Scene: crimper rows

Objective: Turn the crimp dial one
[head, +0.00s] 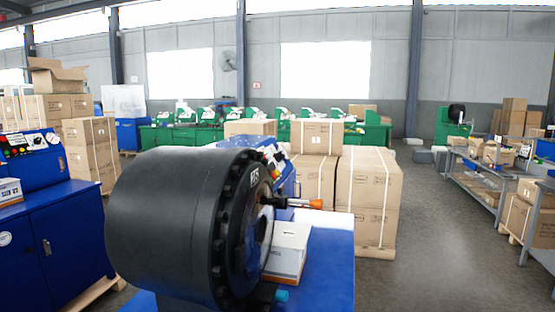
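A crimper with a large black cylindrical head (165,225) stands close in front, on a blue base (330,262). The head carries a label and a ring of bolts on its right-facing end. A blue control panel (279,166) with small buttons and a round gauge shows partly behind the head. I cannot tell which control is the crimp dial; part of the panel is hidden by the head. A dark rod with an orange tip (316,204) sticks out to the right of the head. Neither of my grippers is in view.
A white box (288,250) sits on the blue base. Strapped cartons (370,190) stand on a pallet behind. A blue cabinet machine (55,235) with gauges is at left. Green machines (180,135) line the back. A metal shelf (480,175) is at right. The floor (430,260) right of centre is clear.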

